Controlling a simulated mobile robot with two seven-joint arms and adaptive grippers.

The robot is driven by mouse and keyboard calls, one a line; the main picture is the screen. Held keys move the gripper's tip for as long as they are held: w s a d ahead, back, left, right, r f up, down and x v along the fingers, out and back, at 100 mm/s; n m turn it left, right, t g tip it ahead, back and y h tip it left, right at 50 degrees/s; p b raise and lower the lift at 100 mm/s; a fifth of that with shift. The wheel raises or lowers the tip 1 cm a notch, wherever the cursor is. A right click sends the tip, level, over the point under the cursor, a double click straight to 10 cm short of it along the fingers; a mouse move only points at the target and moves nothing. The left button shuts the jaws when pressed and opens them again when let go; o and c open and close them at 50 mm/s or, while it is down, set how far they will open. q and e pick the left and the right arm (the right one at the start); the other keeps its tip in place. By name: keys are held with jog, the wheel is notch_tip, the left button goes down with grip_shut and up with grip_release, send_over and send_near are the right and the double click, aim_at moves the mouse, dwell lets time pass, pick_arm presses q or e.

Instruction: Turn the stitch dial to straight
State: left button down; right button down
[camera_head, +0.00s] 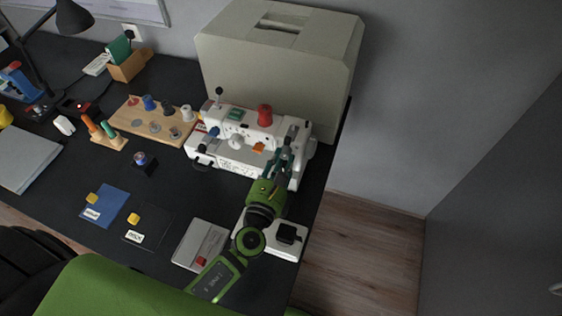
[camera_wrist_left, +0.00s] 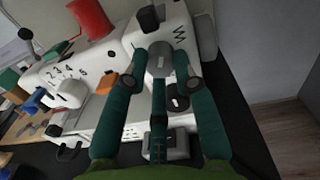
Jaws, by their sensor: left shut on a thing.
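The white sewing machine (camera_head: 248,132) stands at the back right of the dark desk. My left gripper (camera_head: 287,150) reaches its right end. In the left wrist view, my left gripper (camera_wrist_left: 160,68) has its two green fingers closed on either side of a round grey dial (camera_wrist_left: 160,62) on the machine's front. A black zigzag mark (camera_wrist_left: 180,33) is printed up and right of that dial. The dial's pointer and any straight mark cannot be made out. My right gripper is not in view.
A red spool (camera_head: 265,115) stands on top of the machine, with a large beige cover (camera_head: 270,55) behind. A wooden spool board (camera_head: 148,122) is to the left. The desk's right edge is close.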

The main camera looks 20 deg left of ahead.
pick_arm(q)
jog(key=n+b, duration=0.1)
jog(key=n, duration=0.2)
jog(key=n+b, duration=0.1)
jog(key=n, duration=0.1)
jog(key=shift+f+n+b, duration=0.2)
jog(key=shift+n+b, duration=0.1)
jog(key=shift+n, duration=0.1)
jog(key=n+b, duration=0.1)
jog(key=n, duration=0.3)
jog(key=shift+r+n+b, duration=0.1)
jog(key=shift+n+b, duration=0.2)
jog(key=shift+n, duration=0.1)
jog(key=shift+d, duration=0.1)
jog(key=c, duration=1)
grip_release()
jog(key=shift+s, duration=0.15)
jog(key=s, duration=1.1)
jog(key=shift+s+r, duration=0.25)
jog(key=shift+s, duration=0.15)
